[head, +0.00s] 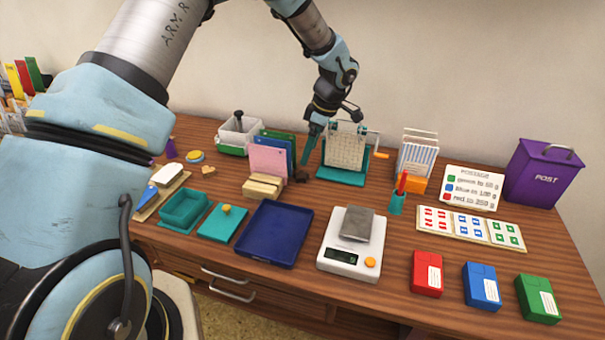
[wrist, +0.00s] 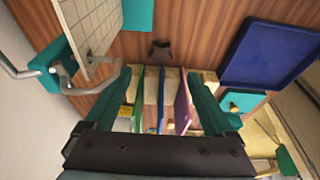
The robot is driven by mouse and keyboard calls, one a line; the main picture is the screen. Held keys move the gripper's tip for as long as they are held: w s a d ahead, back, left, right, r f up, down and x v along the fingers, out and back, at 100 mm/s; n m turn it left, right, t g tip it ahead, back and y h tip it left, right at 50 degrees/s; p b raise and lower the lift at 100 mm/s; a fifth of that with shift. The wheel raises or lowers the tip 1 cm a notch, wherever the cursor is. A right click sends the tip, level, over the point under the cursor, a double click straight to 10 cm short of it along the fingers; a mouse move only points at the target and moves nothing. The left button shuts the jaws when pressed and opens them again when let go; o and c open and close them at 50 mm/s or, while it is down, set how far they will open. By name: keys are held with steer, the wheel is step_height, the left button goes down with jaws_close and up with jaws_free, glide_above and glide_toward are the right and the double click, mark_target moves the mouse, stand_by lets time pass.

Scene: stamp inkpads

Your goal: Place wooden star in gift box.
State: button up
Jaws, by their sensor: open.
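My gripper (head: 310,148) is open and points down behind the card rack, beside the crank stand. In the wrist view my gripper (wrist: 155,75) has its teal fingers spread above the rack, with nothing held.
The wooden rack (head: 264,187) holds upright pink, blue and green cards. A dark brown piece (head: 301,176) lies near it. The crank stand (head: 343,172) is close to my gripper. A blue tray (head: 265,236) and white scale (head: 350,257) stand in front.

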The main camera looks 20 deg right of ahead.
mark_target(301, 175)
steer(key=shift+p+x, duration=1.7)
steer(key=shift+x, duration=2.55)
steer(key=shift+c, duration=0.4)
jaws_close()
steer(key=shift+r, duration=0.2)
